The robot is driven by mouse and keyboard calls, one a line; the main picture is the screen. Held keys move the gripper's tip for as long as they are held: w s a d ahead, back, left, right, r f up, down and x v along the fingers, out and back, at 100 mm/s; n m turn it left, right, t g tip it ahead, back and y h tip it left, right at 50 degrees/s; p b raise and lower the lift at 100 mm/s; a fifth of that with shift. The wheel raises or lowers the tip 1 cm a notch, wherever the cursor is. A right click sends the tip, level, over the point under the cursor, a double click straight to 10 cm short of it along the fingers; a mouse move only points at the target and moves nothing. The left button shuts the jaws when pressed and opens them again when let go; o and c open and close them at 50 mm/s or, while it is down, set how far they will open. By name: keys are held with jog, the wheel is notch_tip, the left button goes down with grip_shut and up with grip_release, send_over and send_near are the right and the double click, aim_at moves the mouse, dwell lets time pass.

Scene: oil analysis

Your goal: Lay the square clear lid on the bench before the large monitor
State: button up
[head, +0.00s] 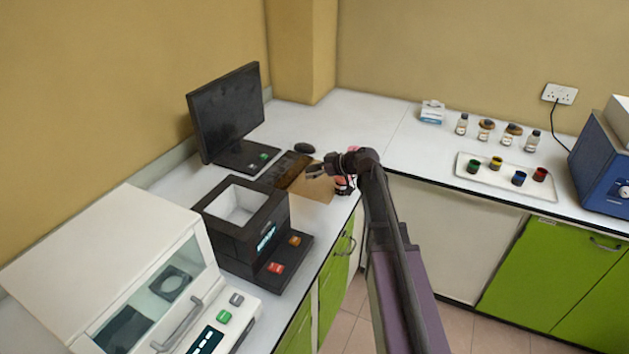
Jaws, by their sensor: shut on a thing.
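The large monitor (226,110) stands on the bench (292,118) at the left, with its dark screen facing right.
A black open-topped device (240,238) and a white instrument (115,275) stand nearer. A red-and-dark object (343,186) is beside my gripper. A sample tray (505,181) is at right.

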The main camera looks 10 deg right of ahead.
aim_at(318, 180)
jog(key=shift+f+b, duration=1.55)
jog(key=shift+f, duration=0.15)
jog(key=shift+f+b, duration=0.6)
jog(key=o, duration=1.2)
jog(key=shift+r, duration=0.15)
